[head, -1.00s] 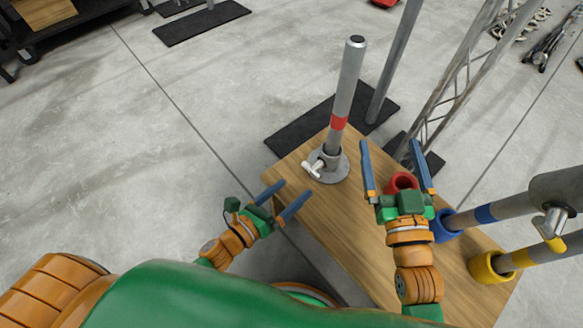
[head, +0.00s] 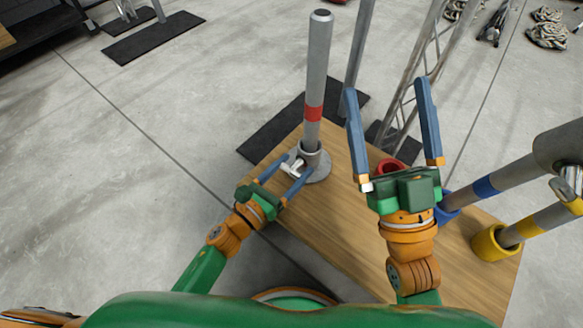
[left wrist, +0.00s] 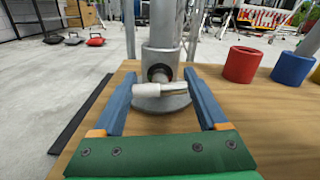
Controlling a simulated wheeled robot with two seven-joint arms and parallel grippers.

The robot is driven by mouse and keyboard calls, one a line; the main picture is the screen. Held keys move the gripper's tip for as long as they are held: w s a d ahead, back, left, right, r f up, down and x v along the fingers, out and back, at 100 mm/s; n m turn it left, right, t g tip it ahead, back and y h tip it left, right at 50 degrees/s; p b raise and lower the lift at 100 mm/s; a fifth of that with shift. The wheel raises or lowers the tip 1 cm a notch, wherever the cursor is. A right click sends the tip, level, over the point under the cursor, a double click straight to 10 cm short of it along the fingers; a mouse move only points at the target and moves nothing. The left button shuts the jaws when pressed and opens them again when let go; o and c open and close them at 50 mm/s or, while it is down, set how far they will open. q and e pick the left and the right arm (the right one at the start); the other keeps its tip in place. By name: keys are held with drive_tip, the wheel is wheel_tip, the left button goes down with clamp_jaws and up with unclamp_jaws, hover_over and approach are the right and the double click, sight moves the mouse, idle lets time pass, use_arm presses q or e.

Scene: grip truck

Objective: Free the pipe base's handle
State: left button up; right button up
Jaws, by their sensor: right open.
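The pipe base (head: 318,165) is a round grey metal flange with a short collar on the wooden table. A grey pipe with a red band (head: 317,80) stands upright in it. Its white handle (head: 293,162) sticks out of the collar's near side; it also shows in the left wrist view (left wrist: 148,91), lying crosswise. My left gripper (head: 288,175) is open, its blue fingers reaching either side of the handle. In the left wrist view the handle lies between the fingers (left wrist: 160,90), with no clear grip on it. My right gripper (head: 388,95) is open and empty, raised over the table's right part.
The wooden table (head: 350,225) also carries a red cup (head: 391,168), a blue cup (head: 449,203) and a yellow cup (head: 494,243). A metal truss (head: 420,70) and another pole stand behind.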

use_arm(q)
drive_tip(key=c, duration=0.8)
drive_tip(key=shift+a+n, duration=0.1)
drive_tip(key=shift+n, duration=1.3)
drive_tip(key=shift+w+f+n+p, duration=0.1)
drive_tip(key=shift+n+p, duration=0.3)
drive_tip(key=shift+n, duration=1.7)
use_arm(e)
drive_tip(key=shift+w+f+m+g+h, duration=0.1)
drive_tip(key=shift+w+f+g+h, duration=0.15)
drive_tip(key=shift+w+f+g, duration=0.4)
drive_tip(key=shift+w+f+m+g+h, duration=0.1)
drive_tip(key=shift+w+f+g+h, duration=0.25)
drive_tip(key=shift+f, duration=0.6)
drive_tip(key=shift+w+f+m+g+h, duration=0.1)
drive_tip(key=shift+w+f+g+h, duration=0.1)
drive_tip(key=shift+w+f+g, duration=0.45)
drive_tip(key=shift+s+f, duration=0.15)
drive_tip(key=shift+f, duration=0.05)
use_arm(q)
drive_tip(key=shift+a, duration=0.1)
drive_tip(key=o, duration=1.3)
